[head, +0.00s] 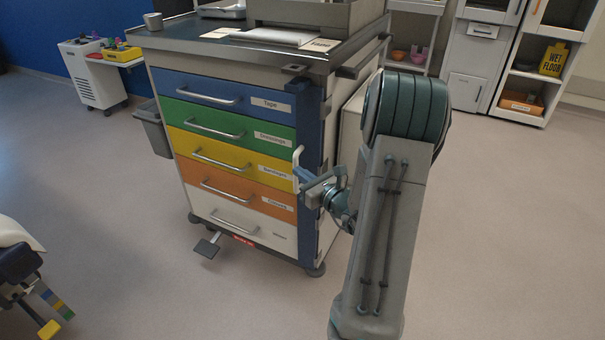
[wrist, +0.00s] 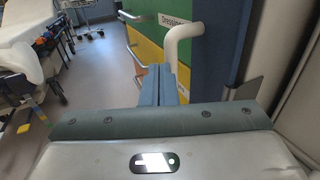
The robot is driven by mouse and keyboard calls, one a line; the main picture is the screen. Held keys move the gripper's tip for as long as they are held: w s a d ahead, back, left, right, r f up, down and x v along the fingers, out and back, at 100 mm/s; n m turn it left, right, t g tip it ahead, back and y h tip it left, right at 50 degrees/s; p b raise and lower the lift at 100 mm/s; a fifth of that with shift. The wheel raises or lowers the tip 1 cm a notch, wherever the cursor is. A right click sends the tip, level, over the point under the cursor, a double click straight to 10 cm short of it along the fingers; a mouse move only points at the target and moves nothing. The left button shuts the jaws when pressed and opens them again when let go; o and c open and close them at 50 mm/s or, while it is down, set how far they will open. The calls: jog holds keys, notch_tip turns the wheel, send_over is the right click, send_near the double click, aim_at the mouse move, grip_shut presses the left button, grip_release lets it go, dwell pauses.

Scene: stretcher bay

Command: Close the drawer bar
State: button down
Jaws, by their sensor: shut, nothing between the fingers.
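The drawer bar is a tall blue upright strip (head: 309,120) at the right front edge of the drawer cart. It runs down past the right ends of the drawers. Its white bent handle (head: 298,156) sticks out at mid height. In the wrist view the bar (wrist: 228,50) is at upper right and the handle (wrist: 183,42) curves out just beyond my fingers. My gripper (head: 303,176) is at the handle's height, in front of the bar. In the wrist view its fingers (wrist: 158,84) are together and empty, close to the handle; contact cannot be told.
The cart has coloured drawers (head: 221,93), all looking shut, and a worktop (head: 215,35) with trays. A grey bin (head: 152,130) hangs on its left side. A pedal (head: 206,246) juts out low in front. A stretcher part (head: 22,265) is at lower left. Floor between is clear.

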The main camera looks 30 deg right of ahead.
jog(key=s+p, duration=0.1)
jog(key=s, duration=1.2)
jog(key=shift+d, duration=0.25)
jog(key=s+a+r+n+g+y+p, duration=0.2)
jog(key=a+r+n+g+y+p, duration=0.15)
jog(key=a+r+n+g, duration=0.35)
jog(key=s+a+r+n+g+y+p, duration=0.25)
jog(key=a+n+p, duration=0.3)
jog(key=a, duration=0.35)
jog(key=s+a+r+n+g+y+p, duration=0.2)
jog(key=a+r+n+g+p, duration=0.1)
jog(key=a+r+n+g, duration=0.4)
jog(key=s+d+r+n+h+p, duration=0.1)
jog(key=s+r+n+h+p, duration=0.1)
jog(key=r+n+h+p, duration=0.3)
jog(key=s+d+r+n+t+h+p, duration=0.1)
jog(key=s+r+n+h+p, duration=0.2)
jog(key=r+n+h+p, duration=0.3)
notch_tip(320, 180, up, 4)
jog(key=n, duration=0.3)
jog(key=shift+d+p, duration=0.15)
jog(key=shift+p, duration=0.25)
